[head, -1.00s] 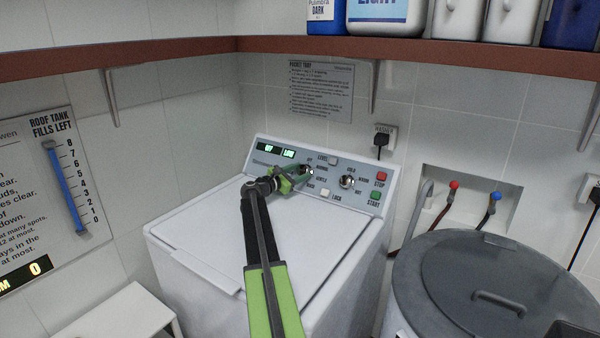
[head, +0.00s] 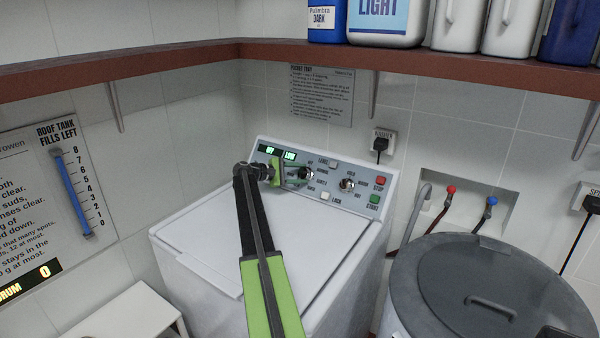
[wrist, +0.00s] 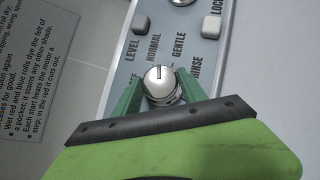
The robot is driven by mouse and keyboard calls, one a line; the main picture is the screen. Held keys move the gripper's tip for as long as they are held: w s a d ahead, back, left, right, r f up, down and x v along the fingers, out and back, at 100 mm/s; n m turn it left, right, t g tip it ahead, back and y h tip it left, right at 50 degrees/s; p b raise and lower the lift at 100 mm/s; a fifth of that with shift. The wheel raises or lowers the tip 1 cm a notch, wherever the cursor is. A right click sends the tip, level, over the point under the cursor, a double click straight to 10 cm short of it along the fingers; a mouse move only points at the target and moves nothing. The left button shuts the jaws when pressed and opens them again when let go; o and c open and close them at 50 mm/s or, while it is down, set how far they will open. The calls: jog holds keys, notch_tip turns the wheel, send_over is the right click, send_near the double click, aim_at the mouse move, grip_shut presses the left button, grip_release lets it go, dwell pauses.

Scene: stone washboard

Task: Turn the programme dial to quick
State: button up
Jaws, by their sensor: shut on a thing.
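The programme dial (head: 306,174) is a round silver knob on the washing machine's sloped control panel. In the wrist view, the dial (wrist: 161,84) has a short dark mark on its face; I cannot tell exactly which label it points at. OFF, NORMAL, GENTLE and RINSE are printed around it; I cannot read a QUICK label. My gripper (head: 302,175) reaches in from the left, its green fingers shut on the dial, one on each side. In the wrist view the fingers (wrist: 161,90) flank the knob. The gripper hides part of the panel's left side.
A second silver knob (head: 347,184), a red STOP button (head: 380,181), a green START button (head: 374,199), and pale LEVEL (head: 333,163) and LOCK (head: 327,196) buttons sit nearby. The brown shelf (head: 420,60) runs above. A grey lidded drum (head: 430,250) stands right.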

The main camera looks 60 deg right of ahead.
dwell(0.6)
jog(key=o, duration=1.4)
jog(key=shift+c, duration=0.2)
jog(key=shift+a, duration=0.1)
jog(key=p+v, duration=0.4)
jog(key=v, duration=1.3)
jog(key=shift+w+p, duration=0.2)
jog(key=shift+p, duration=0.1)
jog(key=shift+a+r, duration=0.1)
